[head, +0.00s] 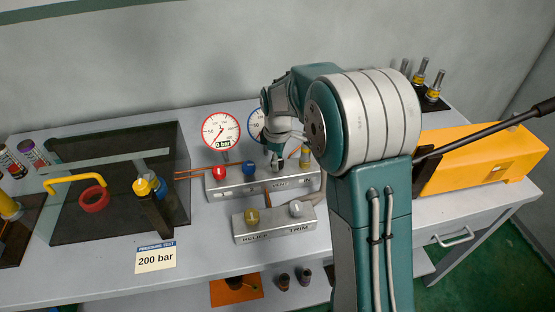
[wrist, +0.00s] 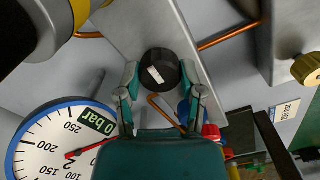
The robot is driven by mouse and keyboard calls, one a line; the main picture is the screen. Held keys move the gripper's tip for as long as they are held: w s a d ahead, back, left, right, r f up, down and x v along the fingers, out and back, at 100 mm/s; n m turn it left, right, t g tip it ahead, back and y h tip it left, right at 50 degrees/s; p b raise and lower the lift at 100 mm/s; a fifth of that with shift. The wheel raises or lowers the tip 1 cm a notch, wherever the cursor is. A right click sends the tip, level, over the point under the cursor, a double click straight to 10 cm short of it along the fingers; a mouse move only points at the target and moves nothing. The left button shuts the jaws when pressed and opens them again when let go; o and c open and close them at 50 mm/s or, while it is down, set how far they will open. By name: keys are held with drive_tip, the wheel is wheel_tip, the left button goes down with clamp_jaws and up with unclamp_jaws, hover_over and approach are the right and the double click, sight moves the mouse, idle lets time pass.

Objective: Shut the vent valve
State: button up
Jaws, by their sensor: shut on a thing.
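The vent valve's black round knob (wrist: 161,74) sits on the grey valve block, with a white mark on its top. My gripper (wrist: 160,92) is shut on this knob, one teal finger on each side of it. In the head view my gripper (head: 277,160) points down at the right part of the rear valve block (head: 235,191), whose label there is partly hidden. A red knob (head: 219,173) and a blue knob (head: 249,168) stand to its left on the same block. The blue-rimmed gauge (wrist: 62,143) reads 0 bar on its display.
A red-rimmed gauge (head: 221,132) reads 0 bar. A dark clear box (head: 115,215) is at left; a yellow pump (head: 480,160) with a black lever is at right.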

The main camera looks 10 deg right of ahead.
drive_tip(key=shift+m, duration=0.3)
drive_tip(key=m, duration=0.3)
drive_tip(key=shift+f+m, duration=0.1)
drive_tip(key=shift+m, duration=0.2)
drive_tip(key=m, duration=0.4)
drive_tip(key=shift+m, duration=0.3)
drive_tip(key=m, duration=0.4)
drive_tip(key=shift+s, duration=0.1)
drive_tip(key=shift+a+m, duration=0.1)
drive_tip(key=shift+m, duration=2.1)
drive_tip(key=o, duration=1.2)
drive_tip(key=shift+c, duration=0.2)
